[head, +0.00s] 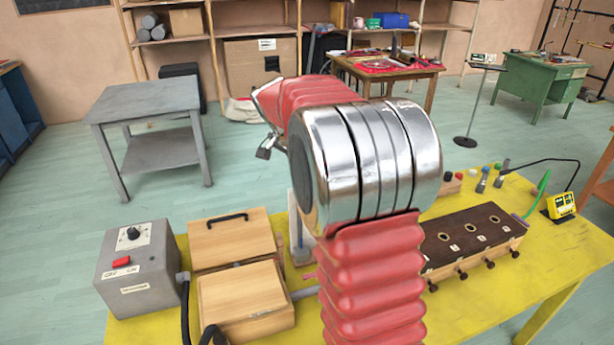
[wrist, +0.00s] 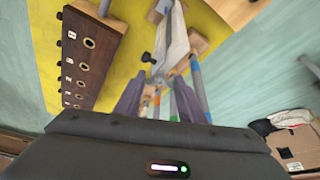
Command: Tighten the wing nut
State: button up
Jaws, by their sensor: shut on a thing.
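In the wrist view my gripper (wrist: 156,88) reaches down with its two purple-grey fingers close together at a pale frame (wrist: 174,42) with wooden blocks. The fingers are shut on a small part there. It seems to be the wing nut, but it is too small and blurred to make out its wings or how it sits. Several tubes with coloured bands (wrist: 198,85) stand beside the fingers on the right. In the head view my arm hides the gripper and most of the frame.
A dark-topped wooden box with holes and knobs (head: 472,240) lies on the yellow table (head: 560,262), right of my arm. Two wooden boxes (head: 232,240) and a grey control box (head: 138,268) stand on the left. A yellow meter (head: 561,206) is at the far right.

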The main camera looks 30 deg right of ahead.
dwell(0.3)
jog(key=shift+w+m+g, duration=0.15)
jog(key=shift+m+g, duration=0.25)
jog(key=shift+m, duration=0.6)
jog(key=shift+w+m+g, duration=0.15)
jog(key=shift+m+g, duration=0.25)
jog(key=shift+m, duration=0.6)
jog(key=shift+w+m, duration=0.1)
jog(key=shift+m, duration=0.3)
jog(key=shift+w+m+g+y, duration=0.15)
jog(key=shift+m+g, duration=0.2)
jog(key=shift+m, duration=0.45)
jog(key=shift+w+m+g+y, duration=0.15)
jog(key=shift+m+g, duration=0.2)
jog(key=shift+m, duration=0.45)
jog(key=shift+s, duration=0.1)
jog(key=shift+d+m+g, duration=0.2)
jog(key=shift+m+g, duration=0.1)
jog(key=shift+m, duration=0.7)
jog(key=shift+w+m+g+y, duration=0.25)
jog(key=shift+m+y, duration=0.25)
jog(key=shift+m, duration=0.5)
jog(key=shift+d, duration=0.1)
